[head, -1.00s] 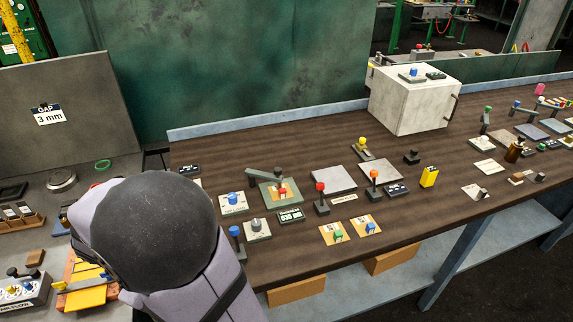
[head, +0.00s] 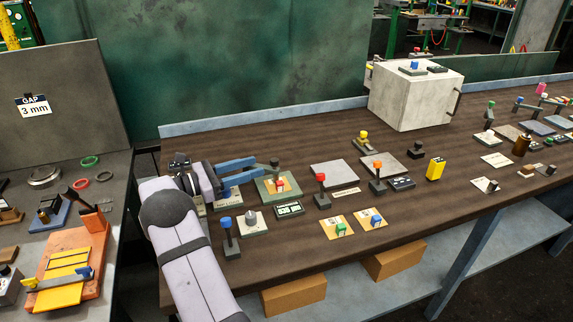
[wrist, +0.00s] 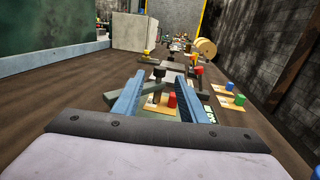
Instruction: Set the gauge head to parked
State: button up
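What looks like the gauge head is a grey-green swing arm with a dark upright post (head: 274,164) on a green-edged plate (head: 264,195). I see no clear contact. The red block (wrist: 173,100) shows near the right finger. My gripper hides part of the swing arm in the head view.
A blue-knobbed lever (head: 228,235), a grey dial (head: 251,219) and a dark display (head: 289,209) stand in front of the plate. A red-knobbed lever (head: 321,188) stands to its right. A grey box (head: 415,97) stands at the back. The bench behind the plate is clear.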

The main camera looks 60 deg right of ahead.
jog(key=shift+p+x, duration=1.2)
jog(key=shift+x, duration=4.75)
grip_shut()
